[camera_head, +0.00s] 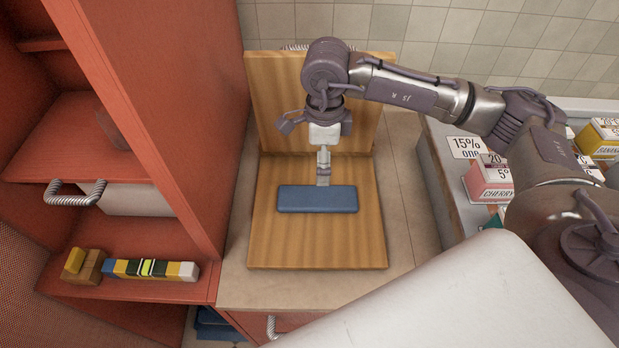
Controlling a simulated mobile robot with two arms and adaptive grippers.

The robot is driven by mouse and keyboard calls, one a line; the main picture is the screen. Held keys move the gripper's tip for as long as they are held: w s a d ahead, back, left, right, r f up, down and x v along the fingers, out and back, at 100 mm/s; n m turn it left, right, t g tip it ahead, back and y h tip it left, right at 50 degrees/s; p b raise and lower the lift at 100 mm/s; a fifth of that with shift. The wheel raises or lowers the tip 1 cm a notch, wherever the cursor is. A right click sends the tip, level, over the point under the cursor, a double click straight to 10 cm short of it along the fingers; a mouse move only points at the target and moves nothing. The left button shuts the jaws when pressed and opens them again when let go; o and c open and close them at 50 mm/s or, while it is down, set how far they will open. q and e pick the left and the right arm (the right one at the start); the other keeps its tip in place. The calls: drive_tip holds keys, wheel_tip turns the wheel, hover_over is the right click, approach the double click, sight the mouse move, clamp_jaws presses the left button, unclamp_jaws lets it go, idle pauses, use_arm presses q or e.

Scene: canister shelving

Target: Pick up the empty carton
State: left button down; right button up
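My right arm reaches in from the right, and its gripper (323,178) points down over the wooden board. Its fingers show edge-on, at the back edge of a flat blue block (317,200). I cannot tell whether they touch it or how far apart they are. A pink-and-white carton marked "CHERRY" (490,184) stands on the right, partly behind my arm. A yellow-and-white carton (598,138) stands farther right, cut by the picture edge. Neither shows whether it is empty. My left gripper is not in view.
The wooden board (270,245) has an upright back panel (270,95) and stands on a beige counter (270,290). A red shelf unit (185,110) on the left holds a row of coloured blocks (150,269). A price sign (466,147) stands at the right.

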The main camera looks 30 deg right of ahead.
drive_tip(key=p, duration=0.2)
hover_over(320, 197)
drive_tip(key=s, duration=0.1)
wheel_tip(320, 197, down, 5)
drive_tip(key=shift+r, duration=0.15)
drive_tip(key=shift+w+f, duration=0.25)
drive_tip(key=shift+f, duration=0.85)
drive_tip(key=shift+w+f+p, duration=0.15)
drive_tip(key=shift+f+p, duration=0.8)
drive_tip(key=shift+p, duration=0.1)
wheel_tip(320, 197, down, 3)
drive_tip(key=shift+w+r+p, duration=0.1)
drive_tip(key=shift+r+p, duration=0.05)
drive_tip(key=shift+p, duration=0.4)
drive_tip(key=shift+f, duration=0.55)
drive_tip(key=c, duration=1.2)
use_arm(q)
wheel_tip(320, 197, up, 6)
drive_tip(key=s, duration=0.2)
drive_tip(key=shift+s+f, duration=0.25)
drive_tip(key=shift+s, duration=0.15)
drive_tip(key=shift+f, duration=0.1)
use_arm(e)
drive_tip(key=shift+w, duration=0.1)
